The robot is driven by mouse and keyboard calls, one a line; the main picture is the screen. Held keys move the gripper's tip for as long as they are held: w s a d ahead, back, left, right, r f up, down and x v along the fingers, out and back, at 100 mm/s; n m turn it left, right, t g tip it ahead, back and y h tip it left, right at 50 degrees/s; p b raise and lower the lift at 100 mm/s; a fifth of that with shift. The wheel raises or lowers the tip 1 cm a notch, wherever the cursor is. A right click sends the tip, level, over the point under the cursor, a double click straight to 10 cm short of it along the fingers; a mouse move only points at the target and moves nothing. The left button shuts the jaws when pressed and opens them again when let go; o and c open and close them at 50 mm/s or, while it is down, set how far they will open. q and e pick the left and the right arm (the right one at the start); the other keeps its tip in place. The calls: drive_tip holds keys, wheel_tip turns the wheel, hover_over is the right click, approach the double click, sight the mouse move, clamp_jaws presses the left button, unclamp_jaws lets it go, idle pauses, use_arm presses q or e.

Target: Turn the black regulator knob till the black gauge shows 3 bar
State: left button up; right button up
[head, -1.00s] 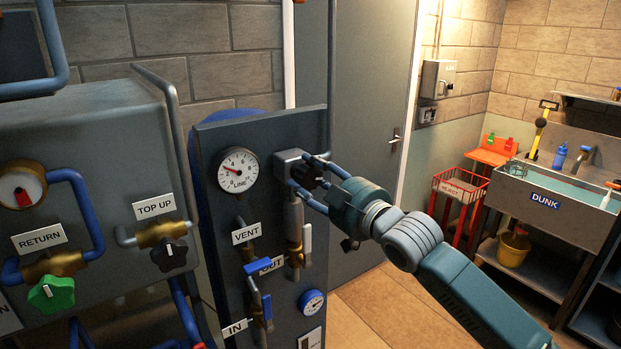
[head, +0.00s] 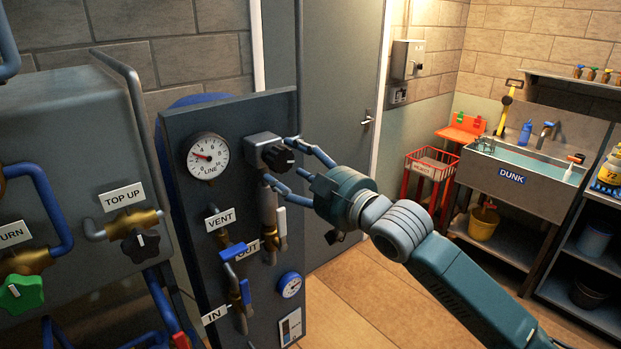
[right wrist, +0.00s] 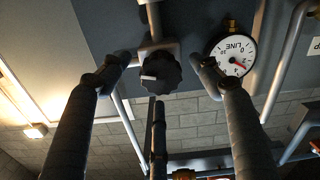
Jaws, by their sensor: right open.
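The black regulator knob (head: 280,155) sits on a grey regulator block (head: 258,146) on the dark panel. Its white pointer mark shows in the right wrist view (right wrist: 160,82). The black-rimmed LINE gauge (head: 208,157) is left of the knob. Its red needle points left and slightly up, near the 2; I cannot read it exactly. My right gripper (head: 282,161) is open, one finger above right of the knob and one below left. In the right wrist view the knob lies between the spread fingertips (right wrist: 158,66), with gaps on both sides. My left gripper is out of view.
A tank with a TOP UP valve (head: 140,243) stands left. A DUNK sink (head: 535,175) and red REJECT basket (head: 430,170) are at right. The floor between is clear.

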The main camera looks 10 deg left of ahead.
drive_tip(key=v, duration=0.8)
drive_tip(key=shift+s+d, duration=0.15)
drive_tip(key=shift+d, duration=0.15)
